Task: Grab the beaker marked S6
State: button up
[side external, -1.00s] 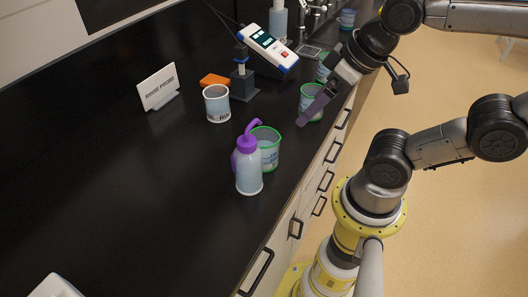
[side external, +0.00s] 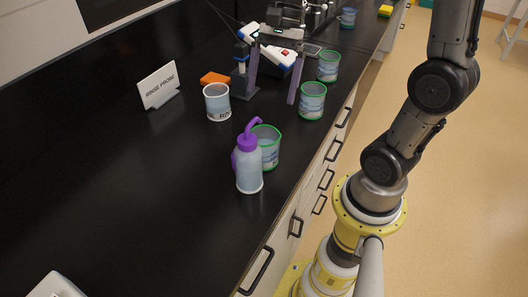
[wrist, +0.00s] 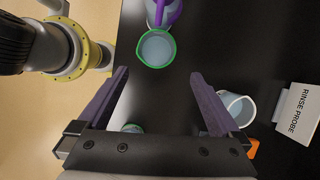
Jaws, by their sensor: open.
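Green-rimmed beakers stand along the bench's front edge: one behind the wash bottle (side external: 269,150), one in the middle (side external: 312,102) and one farther back (side external: 328,66). Their labels are too small to read, so I cannot tell which is S6. My gripper (side external: 271,102) is open and empty, fingers pointing down, left of the middle beaker. In the wrist view, my gripper (wrist: 160,75) has a green-rimmed beaker (wrist: 156,48) beyond its fingertips, beside the purple-topped bottle (wrist: 163,12). Another green-rimmed beaker (wrist: 132,128) is mostly hidden by the gripper body.
A white-rimmed beaker (side external: 217,103) stands left of my gripper, near a probe stand (side external: 240,85), an orange block (side external: 214,79) and a RINSE PROBE sign (side external: 158,86). A white meter (side external: 270,48) is behind.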

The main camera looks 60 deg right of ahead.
aim_at(264, 146)
jog(key=x, duration=0.8)
jog(key=shift+s+d+f, duration=0.15)
jog(key=shift+d+f, duration=0.05)
jog(key=shift+f, duration=0.25)
jog(key=shift+s+a+x, duration=0.1)
jog(key=shift+x, duration=1.25)
jog(key=shift+s+a+x, duration=0.15)
jog(key=shift+x, duration=1.2)
jog(key=shift+r, duration=0.1)
jog(key=c, duration=1.5)
jog(key=shift+r, duration=0.2)
